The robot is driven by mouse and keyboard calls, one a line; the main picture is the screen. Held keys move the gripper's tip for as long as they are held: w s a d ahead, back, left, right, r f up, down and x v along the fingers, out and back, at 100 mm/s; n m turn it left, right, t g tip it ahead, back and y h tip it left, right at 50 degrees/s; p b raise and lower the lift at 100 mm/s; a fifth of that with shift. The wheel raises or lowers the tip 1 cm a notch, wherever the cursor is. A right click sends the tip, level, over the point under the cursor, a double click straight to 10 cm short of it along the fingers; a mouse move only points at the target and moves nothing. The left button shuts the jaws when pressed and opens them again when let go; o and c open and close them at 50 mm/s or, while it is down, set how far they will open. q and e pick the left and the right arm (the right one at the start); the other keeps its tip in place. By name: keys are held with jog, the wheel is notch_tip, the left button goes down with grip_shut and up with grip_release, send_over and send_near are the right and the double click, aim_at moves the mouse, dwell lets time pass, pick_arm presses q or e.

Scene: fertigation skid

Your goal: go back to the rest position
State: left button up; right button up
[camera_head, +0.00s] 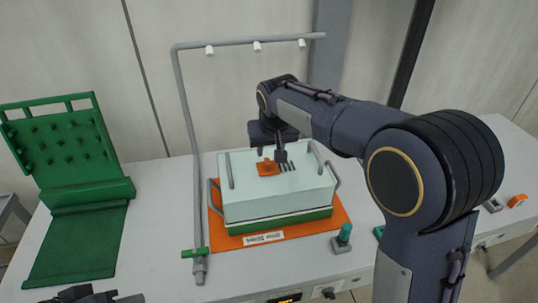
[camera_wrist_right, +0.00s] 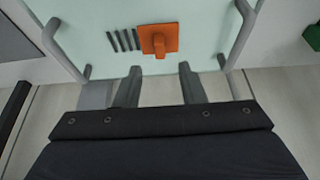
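My right gripper (camera_head: 270,158) is over the back part of a pale box (camera_head: 275,202) with a green lower band. In the right wrist view its two fingers (camera_wrist_right: 159,70) stand apart with nothing between them. An orange piece (camera_head: 268,167) sits on the box top, next to several dark slots; in the right wrist view the orange piece (camera_wrist_right: 158,39) lies just beyond the fingertips. I cannot tell whether they touch the box. A dark part of my left gripper (camera_head: 95,294) shows at the lower left edge; its fingers are not clear.
The box stands on an orange mat (camera_head: 325,221) on a white table. A grey pipe frame (camera_head: 186,120) with a green valve handle (camera_head: 195,253) rises beside it. A green pegged panel (camera_head: 62,145) stands left. A teal knob (camera_head: 344,234) is right of the mat.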

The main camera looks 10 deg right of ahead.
jog(key=shift+s+r, duration=0.1)
jog(key=shift+r, duration=0.15)
jog(key=s+d+m+y, duration=0.1)
jog(key=s+d+y, duration=0.1)
jog(key=s+d, duration=0.55)
jog(key=s+d+f, duration=0.1)
jog(key=s+f, duration=0.1)
jog(key=s, duration=1)
jog(key=s+d+f+m+t+y, duration=0.1)
jog(key=s, duration=1.1)
jog(key=shift+s+f+y, duration=0.3)
jog(key=shift+s+f, duration=0.05)
jog(key=shift+f, duration=0.05)
jog(key=shift+d, duration=0.1)
